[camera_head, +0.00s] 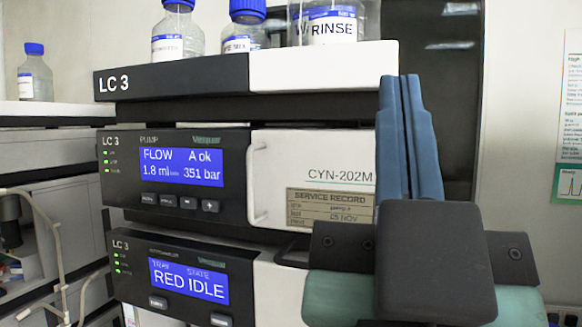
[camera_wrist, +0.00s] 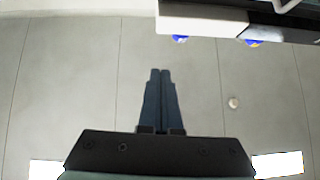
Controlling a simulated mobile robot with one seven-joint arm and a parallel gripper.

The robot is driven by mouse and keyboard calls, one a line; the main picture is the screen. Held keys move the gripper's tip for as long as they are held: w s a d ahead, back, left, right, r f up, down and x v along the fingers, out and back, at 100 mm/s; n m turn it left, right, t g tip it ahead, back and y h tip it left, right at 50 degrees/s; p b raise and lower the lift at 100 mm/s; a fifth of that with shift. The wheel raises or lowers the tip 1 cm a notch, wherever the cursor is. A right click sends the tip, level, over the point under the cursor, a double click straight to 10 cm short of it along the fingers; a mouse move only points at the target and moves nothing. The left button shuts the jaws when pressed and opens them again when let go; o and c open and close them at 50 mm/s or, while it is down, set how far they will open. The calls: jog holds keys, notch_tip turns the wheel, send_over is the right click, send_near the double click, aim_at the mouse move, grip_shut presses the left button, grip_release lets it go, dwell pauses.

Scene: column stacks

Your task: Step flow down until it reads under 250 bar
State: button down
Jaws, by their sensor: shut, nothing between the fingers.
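The pump module (camera_head: 217,226) is the dark-fronted unit in the middle of the LC 3 stack. Its blue screen (camera_head: 168,168) reads FLOW 1.8 ml, 351 bar and A ok. A row of small buttons lies under the screen, among them a minus button (camera_head: 188,202) and a plus-like button (camera_head: 210,205). My gripper (camera_head: 400,78) points upward in front of the right side of the stack, right of the screen and buttons. Its blue fingers are together and hold nothing. The fingers also show in the wrist view (camera_wrist: 160,72), shut, with blank grey surface around them.
Below the pump, the autosampler screen (camera_head: 188,281) reads RED IDLE. Blue-capped bottles (camera_head: 178,33) and a RINSE container (camera_head: 333,28) stand on top of the stack. The pump's white door has a handle (camera_head: 256,184) and a service record label (camera_head: 331,207). Tubing (camera_head: 55,243) hangs at left.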

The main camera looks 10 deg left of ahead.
aim_at(189, 203)
dwell(0.8)
jog(key=a+f+n+g+y+p, duration=0.2)
jog(key=a+f+y, duration=0.3)
jog(key=a, duration=0.7)
jog(key=a+f+n+g+y+p, duration=0.1)
jog(key=a+f+n+g+y, duration=0.2)
jog(key=a, duration=0.9)
notch_tip(189, 203, down, 4)
jog(key=y, duration=0.3)
jog(key=shift+s+n+p, duration=0.2)
jog(key=shift+n+p, duration=0.1)
jog(key=shift+p, duration=0.1)
jog(key=shift+w+r, duration=0.15)
jog(key=w+p, duration=0.1)
jog(key=w, duration=0.7)
jog(key=shift+w+d, duration=0.25)
jog(key=shift+d, duration=0.15)
